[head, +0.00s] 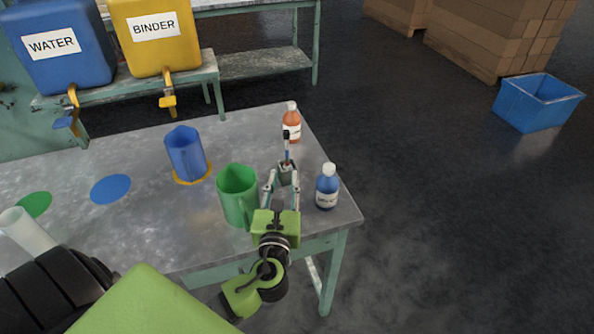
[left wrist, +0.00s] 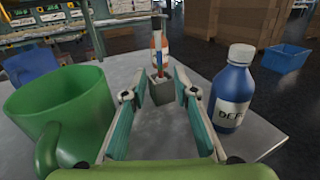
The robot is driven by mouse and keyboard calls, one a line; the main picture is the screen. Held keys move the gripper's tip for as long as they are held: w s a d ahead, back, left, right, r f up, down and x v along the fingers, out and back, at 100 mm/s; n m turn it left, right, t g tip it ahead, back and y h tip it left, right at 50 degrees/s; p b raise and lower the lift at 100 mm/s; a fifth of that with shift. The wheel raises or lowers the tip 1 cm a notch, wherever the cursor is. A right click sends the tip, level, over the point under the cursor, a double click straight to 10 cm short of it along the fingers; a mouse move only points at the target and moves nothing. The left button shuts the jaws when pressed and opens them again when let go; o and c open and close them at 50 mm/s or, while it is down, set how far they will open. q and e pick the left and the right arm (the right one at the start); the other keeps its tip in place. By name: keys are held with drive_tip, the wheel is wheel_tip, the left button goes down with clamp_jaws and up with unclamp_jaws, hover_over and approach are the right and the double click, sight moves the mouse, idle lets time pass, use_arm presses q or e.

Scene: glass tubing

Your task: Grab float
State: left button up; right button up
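What I take to be the float is a thin upright stick with a dark top (head: 286,146). In the left wrist view the stick (left wrist: 157,42) shows dark, with blue and reddish parts lower down. It stands in a small grey block (left wrist: 161,91) on the table. My left gripper (head: 279,178) is open, and its fingers point at the block. In the left wrist view the left gripper (left wrist: 157,84) has its two fingers apart, one on each side of the block. I cannot tell whether either finger touches it. My right gripper is not in view.
A green mug (head: 237,192) stands close left of the gripper, a blue bottle (head: 327,187) close right. An orange bottle (head: 292,122) stands behind the stick. A blue jug (head: 185,153) is farther left. The table's (head: 126,229) right edge is near.

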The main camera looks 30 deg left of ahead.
sight(287, 156)
use_arm(q)
drive_tip(key=b+x, duration=0.1)
drive_tip(key=x, duration=0.4)
drive_tip(key=shift+w+f, duration=0.1)
drive_tip(key=shift+w+a, duration=0.2)
drive_tip(key=shift+w, duration=0.3)
drive_tip(key=shift+w+a+f+b, duration=0.15)
drive_tip(key=shift+w+a+b, duration=0.1)
drive_tip(key=shift+b, duration=0.2)
drive_tip(key=b+x, duration=0.1)
drive_tip(key=x, duration=0.2)
drive_tip(key=shift+w+a+f+b, duration=0.25)
drive_tip(key=shift+b, duration=0.15)
drive_tip(key=shift+w+a, duration=0.15)
drive_tip(key=shift+w, duration=0.25)
drive_tip(key=shift+r, duration=0.1)
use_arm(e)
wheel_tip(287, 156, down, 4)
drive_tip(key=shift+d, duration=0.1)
use_arm(q)
drive_tip(key=shift+s, duration=0.1)
clamp_jaws()
